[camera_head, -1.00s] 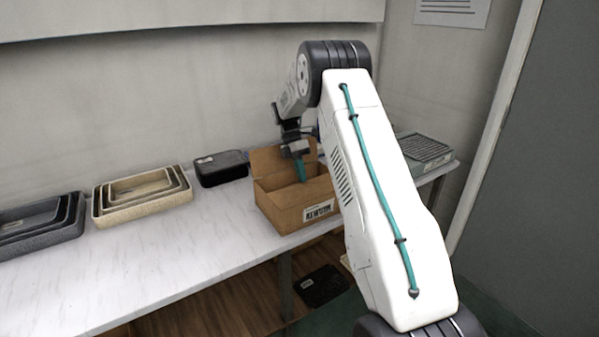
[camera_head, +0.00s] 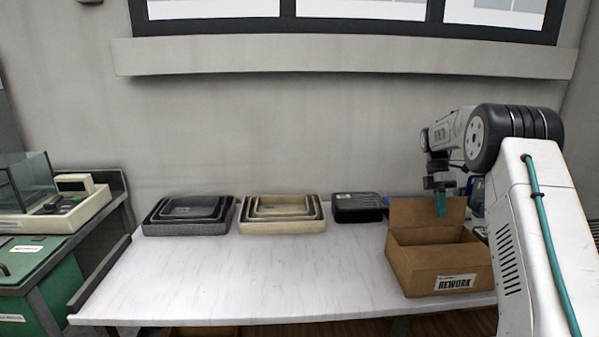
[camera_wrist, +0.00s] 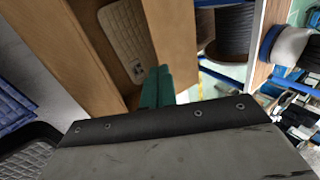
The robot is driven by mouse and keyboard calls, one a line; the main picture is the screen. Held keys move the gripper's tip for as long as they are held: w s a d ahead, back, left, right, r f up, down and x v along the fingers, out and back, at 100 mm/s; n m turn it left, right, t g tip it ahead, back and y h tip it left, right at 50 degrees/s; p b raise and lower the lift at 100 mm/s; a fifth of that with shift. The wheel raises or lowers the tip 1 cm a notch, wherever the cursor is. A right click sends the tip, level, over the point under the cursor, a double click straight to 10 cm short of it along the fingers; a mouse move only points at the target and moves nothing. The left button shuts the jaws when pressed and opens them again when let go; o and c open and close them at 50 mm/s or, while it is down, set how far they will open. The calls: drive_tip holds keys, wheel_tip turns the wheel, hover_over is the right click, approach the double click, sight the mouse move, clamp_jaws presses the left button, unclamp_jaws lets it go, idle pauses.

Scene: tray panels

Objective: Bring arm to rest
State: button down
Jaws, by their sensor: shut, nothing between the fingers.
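My gripper (camera_head: 441,205) has teal fingers that are shut and empty. In the head view it hangs fingers down above the open cardboard box (camera_head: 440,279) marked REWORK, in front of its raised back flap. In the wrist view the closed fingers (camera_wrist: 158,82) show beside the tan box walls (camera_wrist: 172,40). A beige quilted-looking panel (camera_wrist: 128,38) lies inside the box in that view. The box's inside is hidden in the head view. My arm reaches in from the right.
Grey nested trays (camera_head: 188,228), beige nested trays (camera_head: 282,227) and a black tray (camera_head: 358,215) stand along the back of the white table (camera_head: 250,285). The table's front and middle are clear. A scale (camera_head: 60,210) stands at far left. Blue items sit behind the box.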

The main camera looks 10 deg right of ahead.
drive_tip(key=s+a+r+m+t+h, duration=0.1)
drive_tip(key=s+a+r+m+t, duration=0.4)
drive_tip(key=s+a+r, duration=1.15)
drive_tip(key=s+a+f+m, duration=0.1)
drive_tip(key=s+a+m, duration=0.2)
drive_tip(key=s, duration=0.5)
drive_tip(key=s+a+f+m+t, duration=0.1)
drive_tip(key=s+a+m, duration=0.3)
drive_tip(key=s, duration=0.5)
drive_tip(key=s+a+f+m+t, duration=0.1)
drive_tip(key=s+a+f+m, duration=0.2)
drive_tip(key=s, duration=0.6)
drive_tip(key=shift+a+m, duration=0.15)
drive_tip(key=shift+m, duration=0.65)
drive_tip(key=shift+s+f, duration=0.1)
drive_tip(key=shift+s, duration=0.05)
